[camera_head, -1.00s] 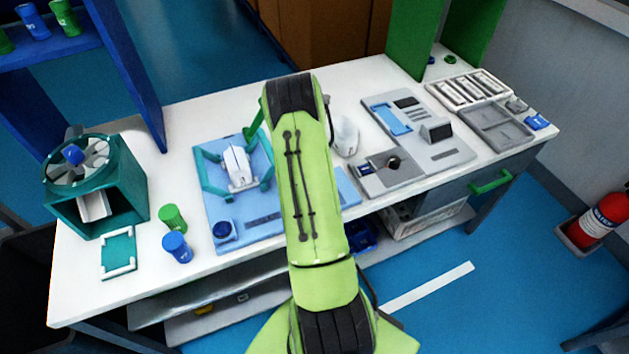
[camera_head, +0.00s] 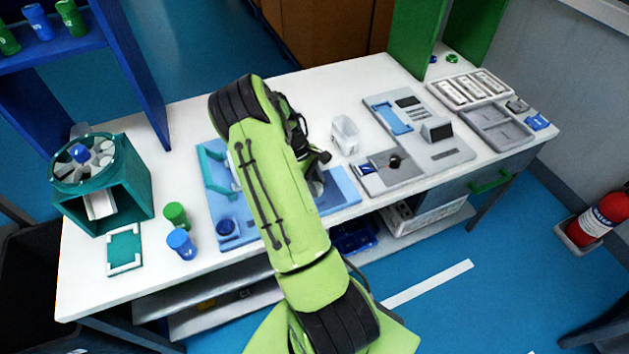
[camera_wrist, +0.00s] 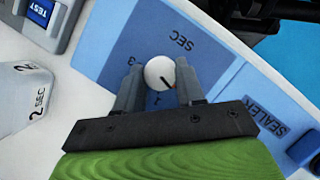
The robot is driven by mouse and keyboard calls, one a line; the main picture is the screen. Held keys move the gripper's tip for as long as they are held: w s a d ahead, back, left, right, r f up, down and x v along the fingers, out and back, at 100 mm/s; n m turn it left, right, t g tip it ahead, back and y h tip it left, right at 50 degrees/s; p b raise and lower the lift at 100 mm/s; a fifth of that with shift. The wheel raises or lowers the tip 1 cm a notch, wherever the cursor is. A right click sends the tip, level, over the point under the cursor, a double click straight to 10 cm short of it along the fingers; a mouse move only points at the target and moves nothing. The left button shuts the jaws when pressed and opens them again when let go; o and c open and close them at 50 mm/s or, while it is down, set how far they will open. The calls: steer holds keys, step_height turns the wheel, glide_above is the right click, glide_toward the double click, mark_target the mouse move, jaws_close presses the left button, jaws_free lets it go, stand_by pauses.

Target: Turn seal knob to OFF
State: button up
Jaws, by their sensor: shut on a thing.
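The seal knob (camera_wrist: 158,70) is a small round white dial with a dark and orange pointer mark toward its lower right in the wrist view. It sits on a blue sealer panel (camera_wrist: 205,52) marked SEC, 3, 1 and SEALER. No OFF label is readable. My gripper (camera_wrist: 159,78) is shut on the knob, with one grey finger on each side. In the head view the blue sealer base (camera_head: 338,188) shows beside my arm, and my arm hides the knob.
A white block marked 2 SEC (camera_wrist: 25,97) stands close by on the table; it also shows in the head view (camera_head: 345,134). A grey tester plate (camera_head: 420,150) lies to the right. Green (camera_head: 176,215) and blue (camera_head: 181,243) cups stand left of the sealer.

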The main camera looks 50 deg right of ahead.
steer(key=shift+n, duration=0.3)
steer(key=o, duration=1)
steer(key=p+v, duration=0.2)
steer(key=v, duration=1.3)
steer(key=shift+w+a+r, duration=0.15)
steer(key=shift+r, duration=0.15)
